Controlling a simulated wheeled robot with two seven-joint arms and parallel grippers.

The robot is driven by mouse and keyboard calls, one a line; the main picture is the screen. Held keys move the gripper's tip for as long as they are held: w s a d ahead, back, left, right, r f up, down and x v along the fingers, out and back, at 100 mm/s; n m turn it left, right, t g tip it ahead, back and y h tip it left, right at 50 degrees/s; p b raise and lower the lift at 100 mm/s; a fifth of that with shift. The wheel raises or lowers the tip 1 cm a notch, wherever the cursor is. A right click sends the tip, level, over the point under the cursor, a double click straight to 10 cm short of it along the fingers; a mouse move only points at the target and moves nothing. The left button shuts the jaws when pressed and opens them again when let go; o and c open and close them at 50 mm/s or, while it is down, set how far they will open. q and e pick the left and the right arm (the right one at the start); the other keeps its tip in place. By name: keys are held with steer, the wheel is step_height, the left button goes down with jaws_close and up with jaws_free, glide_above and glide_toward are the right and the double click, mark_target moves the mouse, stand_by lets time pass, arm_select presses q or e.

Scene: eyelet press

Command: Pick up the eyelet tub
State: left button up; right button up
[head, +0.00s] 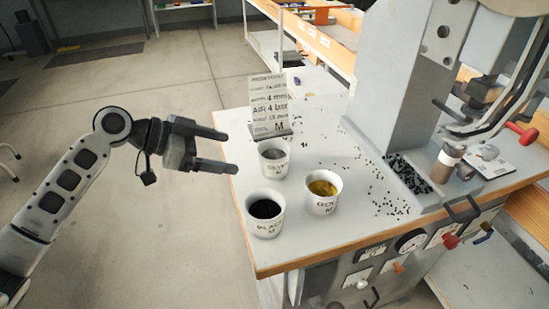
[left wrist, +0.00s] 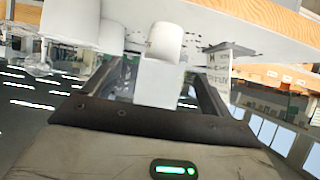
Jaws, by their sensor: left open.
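Three white tubs stand upright on the bench top. The grey-filled tub (head: 274,168) is nearest the sign, the black-filled tub (head: 265,226) is at the front left, and the gold-filled tub (head: 323,205) is to the right. My left gripper (head: 232,152) is open and empty, at the bench's left edge. It is left of the grey-filled tub, apart from it, with its fingers pointing right. The left wrist view shows a white tub (left wrist: 165,42) beyond the fingers; which one it is I cannot tell. My right gripper is not in view.
A printed sign (head: 268,106) stands behind the tubs. A large grey press (head: 395,80) rises at the right, with dark eyelets (head: 405,172) in a tray at its base. Small eyelets lie scattered across the bench (head: 315,238).

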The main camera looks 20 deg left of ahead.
mark_target(260, 159)
arm_select(q)
steer(key=p+x, duration=0.1)
steer(key=x, duration=0.7)
steer(key=shift+w+d+f, duration=0.15)
steer(key=x, duration=0.2)
steer(key=p+x, duration=0.1)
steer(key=x, duration=0.1)
steer(key=shift+w+a+f, duration=0.15)
steer(key=shift+w+a, duration=0.15)
steer(key=shift+a, duration=0.05)
steer(key=shift+w+d+f, duration=0.25)
steer(key=shift+d+f, duration=0.15)
steer(key=c, duration=1.1)
